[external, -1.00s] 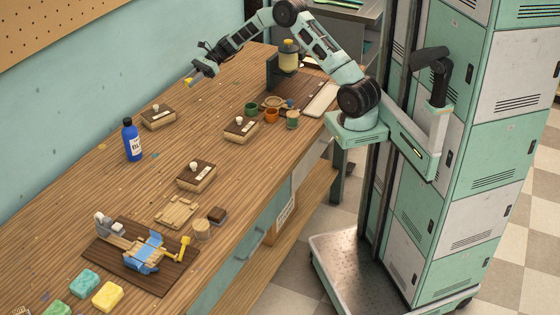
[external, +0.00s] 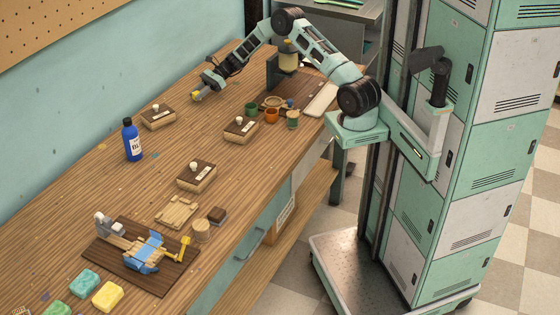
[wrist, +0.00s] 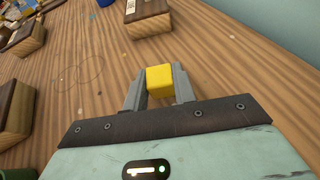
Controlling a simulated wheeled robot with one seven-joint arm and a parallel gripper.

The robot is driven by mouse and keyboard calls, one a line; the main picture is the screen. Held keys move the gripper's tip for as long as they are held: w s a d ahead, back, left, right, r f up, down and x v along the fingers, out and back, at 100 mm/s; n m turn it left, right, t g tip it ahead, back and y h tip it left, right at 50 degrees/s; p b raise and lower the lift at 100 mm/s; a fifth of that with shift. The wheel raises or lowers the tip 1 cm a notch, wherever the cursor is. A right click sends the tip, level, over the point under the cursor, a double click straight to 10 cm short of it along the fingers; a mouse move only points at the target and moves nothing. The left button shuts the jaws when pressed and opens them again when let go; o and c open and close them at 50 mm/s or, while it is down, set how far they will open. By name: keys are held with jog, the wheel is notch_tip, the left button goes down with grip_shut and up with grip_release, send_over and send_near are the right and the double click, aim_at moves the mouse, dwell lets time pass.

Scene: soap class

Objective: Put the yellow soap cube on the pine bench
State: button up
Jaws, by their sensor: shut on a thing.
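My gripper (external: 200,93) is at the far end of the pine bench (external: 90,195), beyond the wooden boxes. In the wrist view its two grey fingers (wrist: 159,88) are shut on the yellow soap cube (wrist: 160,79). The cube also shows as a small yellow spot at the fingertips in the external view (external: 195,96). The cube is low over the bench wood; I cannot tell whether it touches the surface.
A lidded wooden box (external: 158,118) and a blue bottle (external: 132,140) stand to the left along the wall side. Another lidded box (external: 240,130) and small coloured pots (external: 271,115) stand nearer the front edge. Bare bench lies around the gripper.

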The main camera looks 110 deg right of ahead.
jog(key=shift+f, duration=0.75)
jog(key=shift+f, duration=0.1)
jog(key=o, duration=0.9)
jog(key=shift+o, duration=0.2)
jog(key=v, duration=1.2)
